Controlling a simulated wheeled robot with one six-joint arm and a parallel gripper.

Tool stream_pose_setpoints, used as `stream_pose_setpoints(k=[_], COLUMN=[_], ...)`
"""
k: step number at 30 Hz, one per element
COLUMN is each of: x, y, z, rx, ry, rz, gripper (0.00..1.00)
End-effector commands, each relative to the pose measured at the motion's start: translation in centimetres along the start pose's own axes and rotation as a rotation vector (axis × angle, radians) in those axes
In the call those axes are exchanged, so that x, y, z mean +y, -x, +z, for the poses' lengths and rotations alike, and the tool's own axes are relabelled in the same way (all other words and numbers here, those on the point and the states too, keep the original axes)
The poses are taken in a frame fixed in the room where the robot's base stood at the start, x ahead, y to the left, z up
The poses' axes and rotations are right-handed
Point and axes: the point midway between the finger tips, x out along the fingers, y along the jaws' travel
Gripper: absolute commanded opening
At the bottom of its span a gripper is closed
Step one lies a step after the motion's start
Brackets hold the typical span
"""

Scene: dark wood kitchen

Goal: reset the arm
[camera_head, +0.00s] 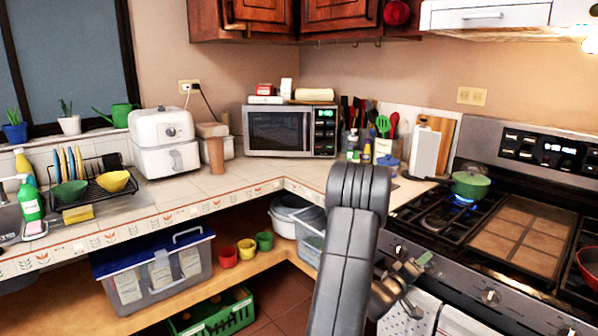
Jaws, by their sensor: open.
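My arm (350,220) rises from the bottom centre of the head view and bends at its top, in front of the counter corner. My gripper (416,284) shows to the right of the arm, low in front of the stove's front panel. Its fingers are apart, and I see nothing held between them. The wrist is partly hidden behind the arm link.
The stove (440,258) stands close at the right, with a green pot (471,186) over a lit blue flame. A microwave (291,131) and white air fryer (163,140) stand on the tiled counter. A lidded bin (155,275) sits on the shelf below.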

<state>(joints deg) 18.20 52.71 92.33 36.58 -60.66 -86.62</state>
Motion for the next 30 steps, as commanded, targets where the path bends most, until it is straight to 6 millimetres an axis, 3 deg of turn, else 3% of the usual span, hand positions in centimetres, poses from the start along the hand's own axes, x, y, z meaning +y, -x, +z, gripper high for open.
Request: stream_pose_setpoints(k=[30], x=[1.5], y=[0.0], z=[0.6], rx=[-0.001], ry=[-0.791], rz=[0.0], gripper=[0.59])
